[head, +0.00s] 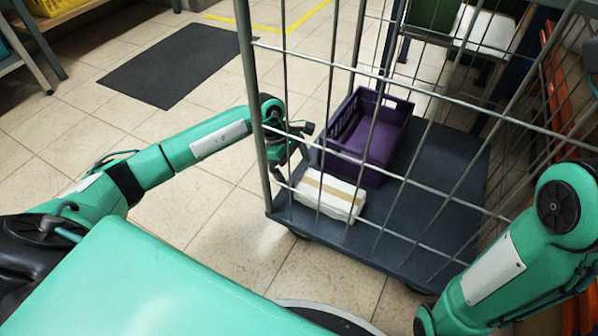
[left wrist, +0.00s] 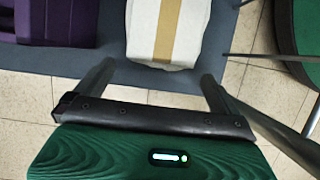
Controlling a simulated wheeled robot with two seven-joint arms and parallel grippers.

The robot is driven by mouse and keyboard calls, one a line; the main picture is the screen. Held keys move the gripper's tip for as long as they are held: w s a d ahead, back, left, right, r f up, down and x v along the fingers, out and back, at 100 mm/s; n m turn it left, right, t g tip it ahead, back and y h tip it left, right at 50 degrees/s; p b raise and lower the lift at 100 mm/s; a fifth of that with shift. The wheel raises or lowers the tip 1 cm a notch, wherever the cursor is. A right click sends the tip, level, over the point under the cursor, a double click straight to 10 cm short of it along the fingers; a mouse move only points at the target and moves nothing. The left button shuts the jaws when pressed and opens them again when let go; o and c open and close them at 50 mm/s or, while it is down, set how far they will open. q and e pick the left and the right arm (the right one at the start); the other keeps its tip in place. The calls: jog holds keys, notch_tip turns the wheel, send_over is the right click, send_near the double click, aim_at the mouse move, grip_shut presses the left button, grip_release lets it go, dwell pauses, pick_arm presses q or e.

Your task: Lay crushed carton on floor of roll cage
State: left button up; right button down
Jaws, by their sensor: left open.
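The white carton (head: 328,195) with a tan tape strip lies flat on the dark floor of the roll cage (head: 425,222), at its near left corner, beside the purple crate. In the left wrist view the carton (left wrist: 190,32) has slightly uneven edges and lies just beyond my fingertips. My left gripper (head: 297,150) is at the left side of the cage, above and behind the carton, partly behind the cage bars. In the left wrist view the gripper (left wrist: 157,72) is open, with nothing between its fingers. My right arm shows at the right, but its gripper is out of view.
A purple crate (head: 346,143) stands on the cage floor just behind the carton. Wire bars of the cage cross the near side. A dark mat (head: 172,62) lies on the tiled floor at the left. The right part of the cage floor is clear.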

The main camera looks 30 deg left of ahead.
pick_arm(q)
jog(key=p+v, duration=0.3)
jog(key=v, duration=0.4)
dwell(0.3)
